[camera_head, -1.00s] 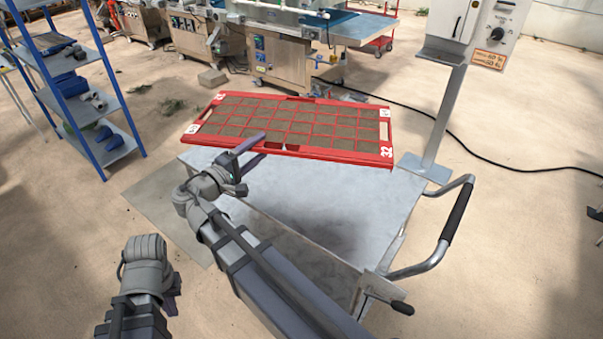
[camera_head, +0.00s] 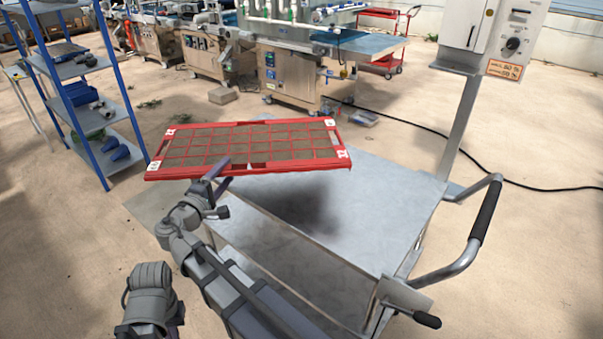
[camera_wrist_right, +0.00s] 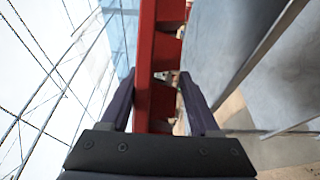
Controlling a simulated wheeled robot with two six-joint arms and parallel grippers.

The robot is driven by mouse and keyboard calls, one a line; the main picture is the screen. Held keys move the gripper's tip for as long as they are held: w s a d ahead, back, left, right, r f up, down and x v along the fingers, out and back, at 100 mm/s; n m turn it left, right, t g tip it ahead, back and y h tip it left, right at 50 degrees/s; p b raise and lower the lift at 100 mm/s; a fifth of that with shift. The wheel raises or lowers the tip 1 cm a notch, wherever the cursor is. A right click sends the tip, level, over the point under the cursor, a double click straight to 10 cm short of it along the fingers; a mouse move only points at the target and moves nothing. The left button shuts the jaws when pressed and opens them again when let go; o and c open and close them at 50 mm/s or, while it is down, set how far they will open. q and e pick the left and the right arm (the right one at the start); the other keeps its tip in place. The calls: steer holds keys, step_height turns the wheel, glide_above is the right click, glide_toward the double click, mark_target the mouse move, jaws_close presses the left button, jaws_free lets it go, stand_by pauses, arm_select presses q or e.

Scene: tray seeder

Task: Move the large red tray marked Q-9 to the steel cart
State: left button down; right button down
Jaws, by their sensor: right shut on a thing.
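The large red tray (camera_head: 250,168), divided into many soil-filled cells, is held up above the steel cart (camera_head: 375,220). White labels sit at its corners; I cannot read them surely. My right gripper (camera_head: 222,173) is shut on the tray's near long rim, left of its middle. In the right wrist view the two dark fingers (camera_wrist_right: 157,88) stand on either side of the red rim (camera_wrist_right: 155,60). The tray casts a shadow on the cart top and hangs out past its left side. My left gripper is not in view.
The cart's push handle (camera_head: 480,225) stands at its right. A grey control box on a post (camera_head: 460,120) rises behind the cart. A blue shelf rack (camera_head: 100,110) stands at left, steel machines (camera_head: 300,75) at the back. The cart's right top is bare.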

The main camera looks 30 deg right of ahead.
step_height(320, 180, down, 6)
steer(key=b, duration=0.6)
step_height(320, 180, down, 4)
steer(key=b, duration=0.4)
steer(key=shift+r, duration=0.1)
steer(key=shift+c, duration=0.6)
jaws_free()
